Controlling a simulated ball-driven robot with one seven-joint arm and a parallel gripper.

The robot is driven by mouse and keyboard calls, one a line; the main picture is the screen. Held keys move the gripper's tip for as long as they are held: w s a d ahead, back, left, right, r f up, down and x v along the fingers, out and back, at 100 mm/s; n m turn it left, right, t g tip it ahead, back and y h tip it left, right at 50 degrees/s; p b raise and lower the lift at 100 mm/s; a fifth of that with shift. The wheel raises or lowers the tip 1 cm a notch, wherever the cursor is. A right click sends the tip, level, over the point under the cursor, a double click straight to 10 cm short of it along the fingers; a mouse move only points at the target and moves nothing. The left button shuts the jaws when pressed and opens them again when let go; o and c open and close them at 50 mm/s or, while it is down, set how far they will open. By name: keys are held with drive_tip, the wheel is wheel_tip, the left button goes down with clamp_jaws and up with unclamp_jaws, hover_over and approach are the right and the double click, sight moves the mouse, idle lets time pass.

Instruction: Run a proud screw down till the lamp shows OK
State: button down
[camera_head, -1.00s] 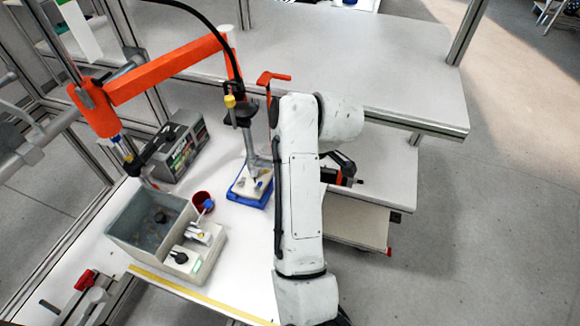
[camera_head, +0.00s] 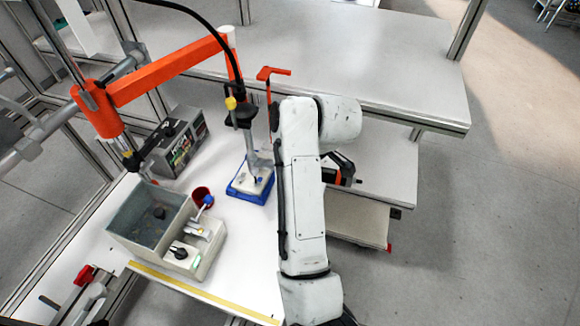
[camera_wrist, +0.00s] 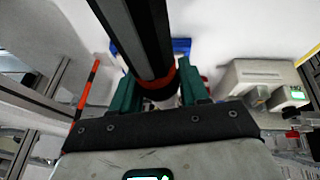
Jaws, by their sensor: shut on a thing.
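In the wrist view, my gripper (camera_wrist: 158,92) is shut on a dark driver (camera_wrist: 138,35). Its teal fingers lie on both sides of the driver's orange-red band. In the head view, the driver (camera_head: 240,116) hangs upright under the orange balance arm (camera_head: 160,72), over a pale workpiece (camera_head: 262,185) in a blue tray (camera_head: 240,197). Whether the driver's tip touches a screw cannot be told, and no screw head is clear. A box with a small lit green window (camera_wrist: 298,95) is at the right in the wrist view; its text is unreadable.
A grey bin (camera_head: 125,235) and a red cup (camera_head: 201,194) stand left of the tray. A dark-fronted unit (camera_head: 185,140) stands behind them. A red-orange bracket (camera_head: 270,75) rises behind the tray. The white bench right of the bin is mostly clear.

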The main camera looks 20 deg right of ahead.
drive_tip(key=shift+f+p, duration=0.35)
drive_tip(key=shift+f, duration=0.6)
idle(2.2)
